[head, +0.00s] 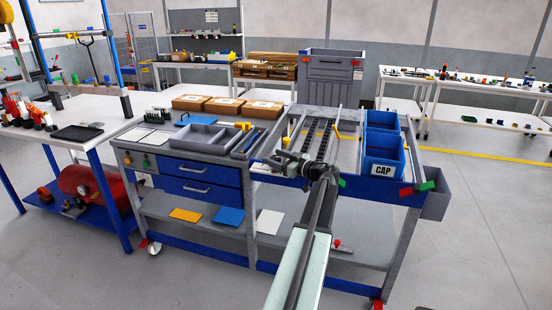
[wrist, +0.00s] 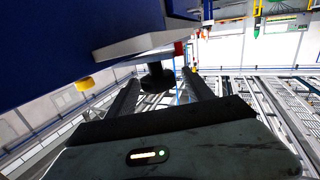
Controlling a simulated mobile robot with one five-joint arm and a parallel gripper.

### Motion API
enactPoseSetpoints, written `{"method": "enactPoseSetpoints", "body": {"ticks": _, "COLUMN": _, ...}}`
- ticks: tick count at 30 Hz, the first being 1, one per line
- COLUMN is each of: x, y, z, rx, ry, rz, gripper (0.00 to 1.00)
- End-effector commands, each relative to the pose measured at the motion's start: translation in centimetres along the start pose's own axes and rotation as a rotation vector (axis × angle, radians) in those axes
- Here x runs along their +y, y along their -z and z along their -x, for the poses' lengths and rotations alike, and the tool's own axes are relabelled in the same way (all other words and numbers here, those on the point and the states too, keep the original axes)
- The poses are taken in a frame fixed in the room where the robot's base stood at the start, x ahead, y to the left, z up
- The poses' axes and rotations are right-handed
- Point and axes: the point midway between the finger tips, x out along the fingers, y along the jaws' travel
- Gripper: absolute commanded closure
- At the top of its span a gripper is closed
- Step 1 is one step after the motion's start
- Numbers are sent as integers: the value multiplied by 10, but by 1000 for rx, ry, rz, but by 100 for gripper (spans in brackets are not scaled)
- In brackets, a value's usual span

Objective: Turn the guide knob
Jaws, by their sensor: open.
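A black round knob (wrist: 155,79) on a short stem shows in the wrist view, under the edge of a blue and grey panel (wrist: 125,47). It looks like the guide knob. My gripper (wrist: 163,80) is open, with one finger on each side of the knob. I cannot tell whether either finger touches it. In the head view my gripper (head: 279,160) is at the front edge of the roller cart (head: 373,190), left of the blue CAP bin (head: 383,168). The knob is not clear in the head view, where the gripper and arm cover that area.
A yellow knob (wrist: 84,84) sits left of my fingers in the wrist view. A workbench with blue drawers (head: 198,189) and a grey tray (head: 200,137) adjoins the cart on the left. A grey box (head: 433,193) hangs at the cart's right end. Floor on the right is clear.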

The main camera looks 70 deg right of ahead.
Motion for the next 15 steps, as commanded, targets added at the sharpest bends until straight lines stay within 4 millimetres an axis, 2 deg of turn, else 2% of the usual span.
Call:
{"method": "enactPoseSetpoints", "body": {"ticks": 4, "x": 1, "y": 20, "z": 1, "rx": 0, "ry": 0, "rz": 0, "gripper": 40}}
{"method": "enactPoseSetpoints", "body": {"ticks": 8, "x": 2, "y": 49, "z": 4, "rx": 0, "ry": 0, "rz": 0, "gripper": 40}}
{"method": "enactPoseSetpoints", "body": {"ticks": 9, "x": -14, "y": 40, "z": 15, "rx": 0, "ry": -1, "rz": 0, "gripper": 40}}
{"method": "enactPoseSetpoints", "body": {"ticks": 15, "x": -59, "y": 44, "z": 54, "rx": 0, "ry": -2, "rz": 0, "gripper": 40}}
